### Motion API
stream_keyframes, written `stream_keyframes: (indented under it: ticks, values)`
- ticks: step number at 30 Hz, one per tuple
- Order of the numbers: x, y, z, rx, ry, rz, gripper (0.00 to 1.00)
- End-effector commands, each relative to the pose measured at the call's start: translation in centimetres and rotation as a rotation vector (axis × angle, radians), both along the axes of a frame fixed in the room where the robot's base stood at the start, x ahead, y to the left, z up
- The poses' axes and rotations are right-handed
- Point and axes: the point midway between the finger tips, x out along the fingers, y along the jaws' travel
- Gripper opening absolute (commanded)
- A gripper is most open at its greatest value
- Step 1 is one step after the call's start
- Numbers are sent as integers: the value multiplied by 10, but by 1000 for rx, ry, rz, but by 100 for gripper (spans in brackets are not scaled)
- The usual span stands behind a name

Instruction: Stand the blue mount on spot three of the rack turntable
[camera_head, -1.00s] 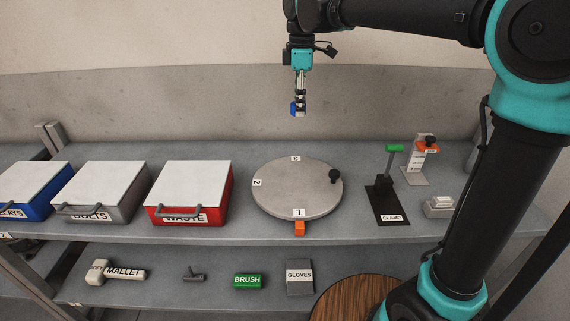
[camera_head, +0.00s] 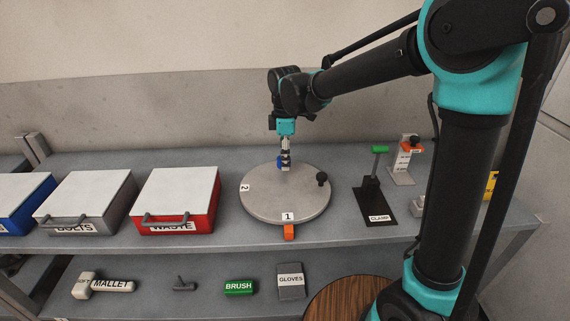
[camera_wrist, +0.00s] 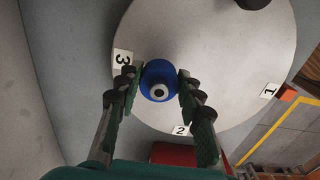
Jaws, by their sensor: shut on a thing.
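The grey round rack turntable (camera_head: 262,205) sits on the upper shelf, with tags 1 and 2 showing in the head view. My gripper (camera_head: 285,160) is over the far edge of the turntable, shut on the blue mount (camera_head: 280,163). In the wrist view the mount (camera_wrist: 157,72) is a round blue piece with a pale ring and dark centre, between both fingers. Tag 3 (camera_wrist: 122,60) lies just beside it; in the head view that tag is hidden behind my gripper. I cannot tell whether the mount touches the plate.
A black knob (camera_head: 321,180) stands on the turntable's right side, and an orange pointer (camera_head: 289,232) is at its front by tag 1. A red waste box (camera_head: 175,217) is to the left. A black clamp stand (camera_head: 373,200) is to the right. The shelf front is narrow.

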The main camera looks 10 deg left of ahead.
Motion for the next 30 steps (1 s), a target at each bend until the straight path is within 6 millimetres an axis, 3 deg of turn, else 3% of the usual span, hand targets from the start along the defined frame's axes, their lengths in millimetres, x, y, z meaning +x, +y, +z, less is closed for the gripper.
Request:
stream_keyframes:
  ticks: [5,15,16,21,30]
  values:
    - [0,0,-22,0,0,0,8]
    - [0,0,-25,0,0,0,8]
    - [0,0,-25,0,0,0,38]
    - [0,0,-25,0,0,0,57]
    - [0,0,-24,0,0,0,57]
